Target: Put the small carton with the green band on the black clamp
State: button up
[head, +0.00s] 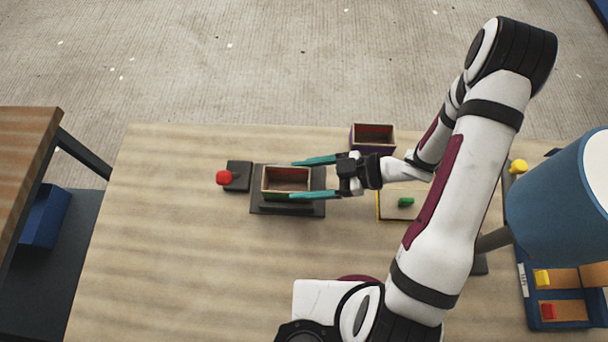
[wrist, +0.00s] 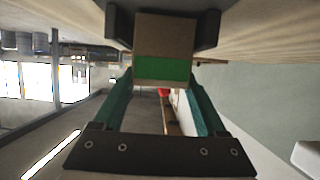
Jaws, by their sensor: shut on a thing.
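The small carton (head: 286,190) is open-topped and brown, with a dark interior and a trace of green along its near side. Its green band (wrist: 162,69) shows clearly in the wrist view. My gripper (head: 312,178) is shut on it, with one teal finger on each side. The carton is level and over the black clamp (head: 288,210), a dark flat fixture on the table. A black block with a red knob (head: 224,178) stands at its left. I cannot tell whether the carton touches the clamp; its underside is hidden.
Another open carton (head: 372,147) stands behind my wrist. A yellow-edged board with a green piece (head: 405,202) lies to the right, partly under my arm. A blue lamp shade (head: 560,195) and a blue tray (head: 530,300) are at far right. The table's left side is clear.

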jog(key=shift+f, duration=0.3)
jog(key=o, duration=1.4)
